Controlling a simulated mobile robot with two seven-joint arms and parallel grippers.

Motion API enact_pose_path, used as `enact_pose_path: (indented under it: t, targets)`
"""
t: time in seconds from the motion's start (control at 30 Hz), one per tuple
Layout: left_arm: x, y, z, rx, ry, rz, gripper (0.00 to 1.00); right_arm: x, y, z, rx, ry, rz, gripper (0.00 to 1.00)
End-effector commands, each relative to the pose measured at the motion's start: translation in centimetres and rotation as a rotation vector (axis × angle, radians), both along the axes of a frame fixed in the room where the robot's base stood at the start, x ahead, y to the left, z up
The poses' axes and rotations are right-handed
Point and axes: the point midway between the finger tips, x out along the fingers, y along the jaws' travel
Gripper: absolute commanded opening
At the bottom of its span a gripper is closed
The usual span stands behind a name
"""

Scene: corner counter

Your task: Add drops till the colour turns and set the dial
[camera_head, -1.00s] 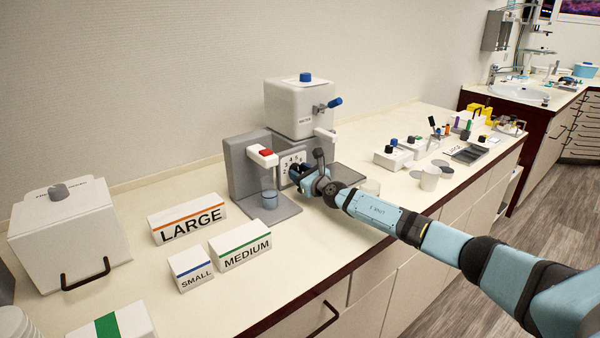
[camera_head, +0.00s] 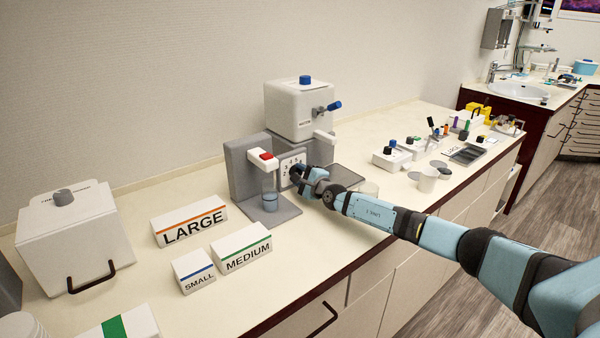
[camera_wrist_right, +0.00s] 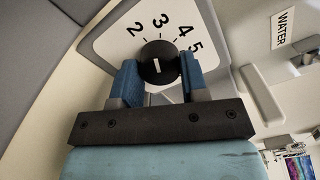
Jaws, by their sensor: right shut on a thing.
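The dial is a black knob (camera_wrist_right: 158,64) on a white plate (camera_wrist_right: 105,45) marked with numbers, 2 to 5 readable. Its white mark points up toward about the 3. My right gripper (camera_wrist_right: 160,80) has its blue fingers on both sides of the knob and is shut on it. In the head view the right gripper (camera_head: 301,178) hides the knob against the dial plate (camera_head: 290,163). A clear vessel with bluish liquid (camera_head: 270,200) stands left of it, under the red-topped spout (camera_head: 263,158) of the grey dispenser (camera_head: 242,165). My left gripper is not in view.
A white WATER tank (camera_head: 300,108) with a blue-handled tap stands behind. LARGE (camera_head: 190,222), MEDIUM (camera_head: 241,250) and SMALL (camera_head: 194,272) blocks lie left. The counter's front edge is close below my arm.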

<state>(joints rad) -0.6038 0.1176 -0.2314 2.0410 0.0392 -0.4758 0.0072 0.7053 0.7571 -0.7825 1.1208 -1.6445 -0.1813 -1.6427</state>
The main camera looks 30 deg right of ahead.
Motion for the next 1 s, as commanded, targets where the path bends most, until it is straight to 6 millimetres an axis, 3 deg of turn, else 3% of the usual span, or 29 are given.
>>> enact_pose_path:
  t: [0.5, 1.0]
  targets:
    - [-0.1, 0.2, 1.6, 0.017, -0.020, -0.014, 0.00, 0.0, 0.0, 0.1, -0.359, -0.027, 0.001, 0.17]
    - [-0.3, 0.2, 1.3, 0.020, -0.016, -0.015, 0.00, 0.0, 0.0, 0.0, -0.440, -0.034, 0.001, 0.17]
